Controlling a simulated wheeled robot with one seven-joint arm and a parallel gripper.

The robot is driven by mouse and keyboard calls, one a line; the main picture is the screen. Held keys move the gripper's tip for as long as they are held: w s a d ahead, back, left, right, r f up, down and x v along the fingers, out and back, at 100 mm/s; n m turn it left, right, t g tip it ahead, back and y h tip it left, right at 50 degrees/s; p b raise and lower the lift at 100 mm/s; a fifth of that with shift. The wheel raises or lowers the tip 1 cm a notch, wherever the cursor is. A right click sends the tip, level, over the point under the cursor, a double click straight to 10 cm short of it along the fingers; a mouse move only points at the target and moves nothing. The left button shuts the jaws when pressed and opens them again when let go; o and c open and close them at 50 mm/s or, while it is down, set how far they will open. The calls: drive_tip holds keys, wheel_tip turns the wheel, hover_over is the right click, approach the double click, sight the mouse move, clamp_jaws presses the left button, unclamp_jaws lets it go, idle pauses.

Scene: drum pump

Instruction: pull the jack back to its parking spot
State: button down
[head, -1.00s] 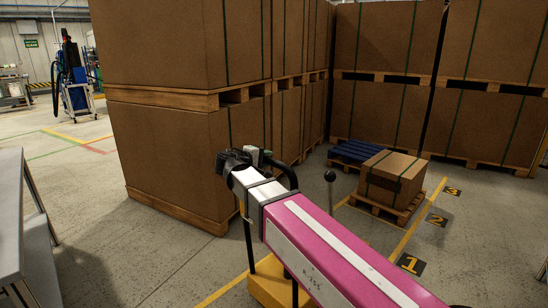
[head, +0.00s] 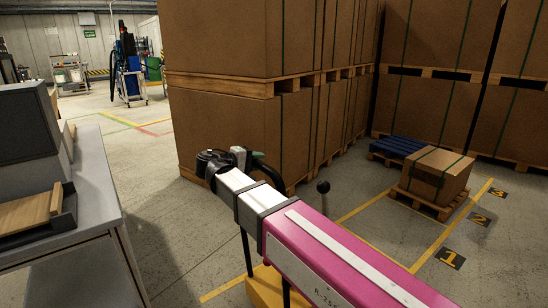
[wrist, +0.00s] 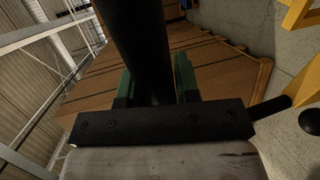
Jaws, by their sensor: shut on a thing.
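The jack shows in the head view as a yellow body (head: 262,288) low on the floor, partly hidden behind my arm. Its dark handle (head: 268,170) stands at the end of my arm. In the wrist view a thick black bar of the handle (wrist: 140,35) runs between the green fingers of my gripper (wrist: 156,88), which is shut on it. A piece of yellow frame (wrist: 302,90) shows at the right of the wrist view. Yellow floor lines (head: 358,210) and black plates numbered 1, 2 and 3 lie to the right; which spot is for parking I cannot tell.
Tall stacks of boxes on pallets (head: 230,125) stand just beyond my gripper. A carton on a small pallet (head: 435,178) and a blue pallet (head: 398,146) are at the right. A grey workbench (head: 95,185) stands close at the left. Open floor (head: 150,160) lies between bench and stacks.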

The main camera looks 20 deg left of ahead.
drive_tip(key=shift+s+a+f, duration=0.1)
drive_tip(key=shift+s+a, duration=0.5)
drive_tip(key=shift+s, duration=0.3)
drive_tip(key=shift+s+a+f, duration=0.1)
drive_tip(key=shift+s+a, duration=0.5)
drive_tip(key=shift+s, duration=0.3)
drive_tip(key=c, duration=0.8)
unclamp_jaws()
drive_tip(key=shift+c, duration=0.2)
drive_tip(key=shift+r, duration=0.1)
drive_tip(key=shift+a, duration=0.1)
drive_tip(key=v, duration=1)
drive_tip(key=shift+s+a, duration=0.25)
drive_tip(key=shift+s, duration=0.05)
drive_tip(key=shift+r, duration=0.1)
